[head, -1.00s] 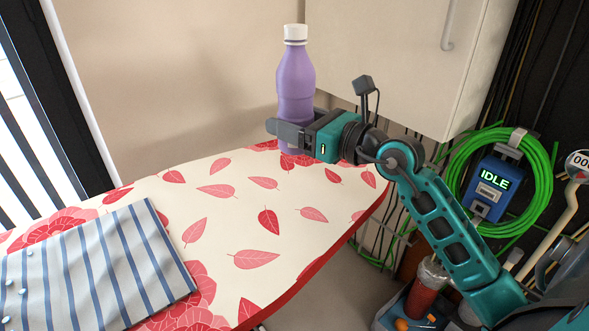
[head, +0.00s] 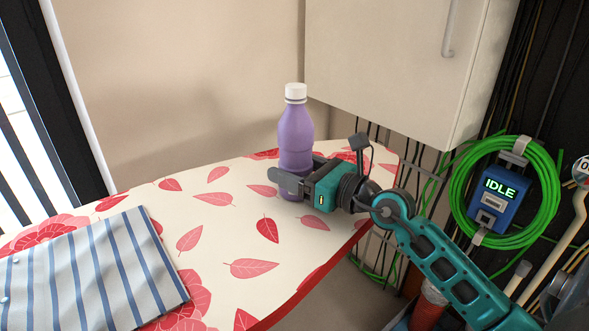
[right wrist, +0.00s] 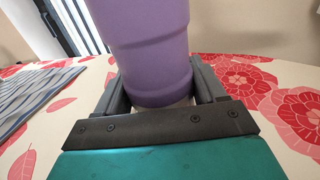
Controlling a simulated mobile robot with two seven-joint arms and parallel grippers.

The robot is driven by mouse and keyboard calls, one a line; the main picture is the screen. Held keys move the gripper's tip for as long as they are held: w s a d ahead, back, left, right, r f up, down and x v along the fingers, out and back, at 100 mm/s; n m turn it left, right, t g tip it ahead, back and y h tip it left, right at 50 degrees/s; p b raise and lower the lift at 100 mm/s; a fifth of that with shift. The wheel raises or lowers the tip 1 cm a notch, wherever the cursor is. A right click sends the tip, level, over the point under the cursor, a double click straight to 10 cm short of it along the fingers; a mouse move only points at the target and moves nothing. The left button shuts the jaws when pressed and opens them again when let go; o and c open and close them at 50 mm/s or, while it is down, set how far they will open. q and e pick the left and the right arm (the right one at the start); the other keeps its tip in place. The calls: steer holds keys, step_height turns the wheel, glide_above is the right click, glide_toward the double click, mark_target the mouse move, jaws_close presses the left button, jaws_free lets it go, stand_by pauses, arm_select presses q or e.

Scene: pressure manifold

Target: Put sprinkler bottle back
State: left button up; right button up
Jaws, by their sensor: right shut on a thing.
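The sprinkler bottle (head: 296,134) is purple with a white cap and stands upright at the far right part of the ironing board (head: 222,240). My right gripper (head: 284,184) is shut around its lower part. In the right wrist view the bottle (right wrist: 145,45) rises between the two fingers (right wrist: 155,95), with its base close to the board cover. I cannot tell whether the base touches the cover. My left gripper is not in view.
A blue striped cloth (head: 88,272) lies on the board's left part. A pale wall cabinet (head: 400,60) hangs behind my right arm. A green hose coil with a blue IDLE box (head: 492,200) hangs at the right. The board's middle is clear.

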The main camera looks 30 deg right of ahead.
steer(key=shift+f, duration=0.15)
steer(key=o, duration=1.2)
steer(key=shift+r, duration=0.25)
steer(key=shift+s+d+f, duration=0.1)
steer(key=shift+s+f, duration=0.05)
steer(key=shift+s, duration=0.15)
steer(key=b+v, duration=0.2)
steer(key=v, duration=0.8)
steer(key=shift+s+d+b, duration=0.15)
steer(key=shift+s+b, duration=0.05)
steer(key=shift+b, duration=0.15)
steer(key=shift+s+d, duration=0.15)
steer(key=shift+s, duration=0.3)
